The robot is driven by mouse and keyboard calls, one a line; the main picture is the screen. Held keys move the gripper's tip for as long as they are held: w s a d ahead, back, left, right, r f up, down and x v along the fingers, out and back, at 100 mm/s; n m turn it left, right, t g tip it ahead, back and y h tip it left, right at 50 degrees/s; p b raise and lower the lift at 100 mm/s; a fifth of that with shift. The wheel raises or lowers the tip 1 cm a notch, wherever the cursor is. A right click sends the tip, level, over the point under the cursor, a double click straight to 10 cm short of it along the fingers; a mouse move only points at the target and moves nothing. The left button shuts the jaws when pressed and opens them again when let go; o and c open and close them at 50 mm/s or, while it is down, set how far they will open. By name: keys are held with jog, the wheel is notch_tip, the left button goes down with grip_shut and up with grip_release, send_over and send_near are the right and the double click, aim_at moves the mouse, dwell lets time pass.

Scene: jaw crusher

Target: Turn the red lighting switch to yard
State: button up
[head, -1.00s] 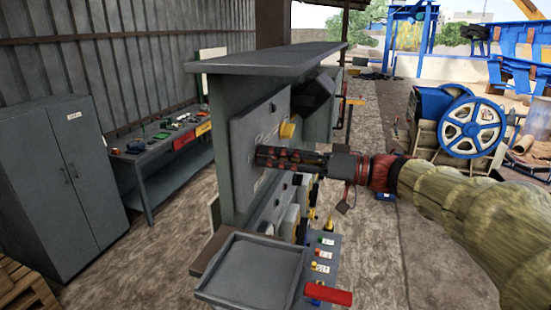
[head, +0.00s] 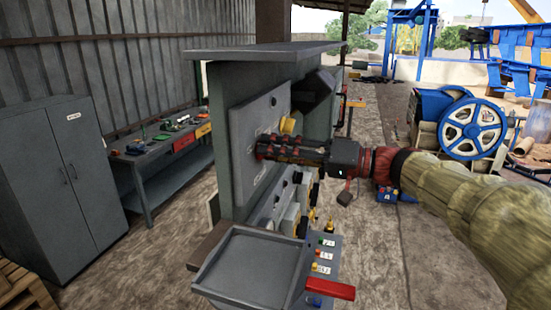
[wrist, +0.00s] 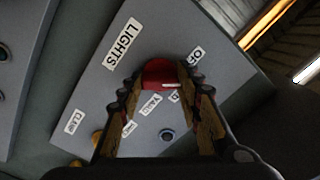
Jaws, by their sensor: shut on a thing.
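The red lighting switch (wrist: 160,72) is a round red knob on a grey panel, below a white label reading LIGHTS (wrist: 122,43). A short white mark shows on its lower right edge in the wrist view. In the head view my gripper (head: 262,148) reaches the panel from the right and hides the knob.
A dark hood (head: 313,93) juts out beyond the panel (head: 248,135).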

jog(key=m+p, duration=0.7)
jog(key=m, duration=1.3)
jog(key=shift+p, duration=0.3)
jog(key=o, duration=1.1)
jog(key=shift+c, duration=0.2)
jog(key=shift+o, duration=0.5)
